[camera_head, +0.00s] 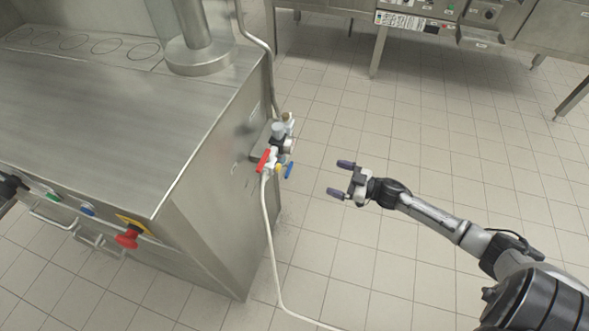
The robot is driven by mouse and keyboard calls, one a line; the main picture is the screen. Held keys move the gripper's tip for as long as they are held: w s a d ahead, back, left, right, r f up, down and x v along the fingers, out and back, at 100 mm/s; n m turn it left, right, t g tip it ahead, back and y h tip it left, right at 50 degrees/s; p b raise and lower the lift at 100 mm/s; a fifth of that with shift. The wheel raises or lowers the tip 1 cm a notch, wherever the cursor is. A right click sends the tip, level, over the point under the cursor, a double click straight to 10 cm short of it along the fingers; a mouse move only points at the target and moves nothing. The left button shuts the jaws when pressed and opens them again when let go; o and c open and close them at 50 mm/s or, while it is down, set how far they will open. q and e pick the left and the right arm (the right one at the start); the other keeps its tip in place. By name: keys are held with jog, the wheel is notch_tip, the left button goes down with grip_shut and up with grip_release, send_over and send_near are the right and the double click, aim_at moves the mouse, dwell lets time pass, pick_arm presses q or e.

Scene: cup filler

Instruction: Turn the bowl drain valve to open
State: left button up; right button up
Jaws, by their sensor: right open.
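A small valve assembly (279,148) is mounted on the right side of the steel machine. It has a red lever handle (263,161) on its left and a blue handle (289,170) on its lower right. Which handle is the bowl drain valve, I cannot tell. My right gripper (341,178) is open and empty, to the right of the valve assembly and apart from it, with its fingers pointing left. My left gripper is not clearly in view; only a small dark part shows at the left edge.
The steel machine (110,110) fills the left, with a red knob (127,237) on its front. A white hose (268,230) runs down from the valves across the floor. A steel control cabinet (455,20) stands at the back right. The tiled floor (440,130) around my right gripper is clear.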

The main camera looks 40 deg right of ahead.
aim_at(289, 170)
jog(key=w+a+r+y+b, duration=0.1)
jog(key=w+a+y+b, duration=0.1)
jog(key=w+a+b, duration=0.3)
jog(key=shift+w+a+m, duration=0.4)
jog(key=shift+w+a, duration=1.35)
jog(key=shift+w, duration=1.35)
jog(key=shift+c, duration=0.2)
jog(key=c, duration=0.9)
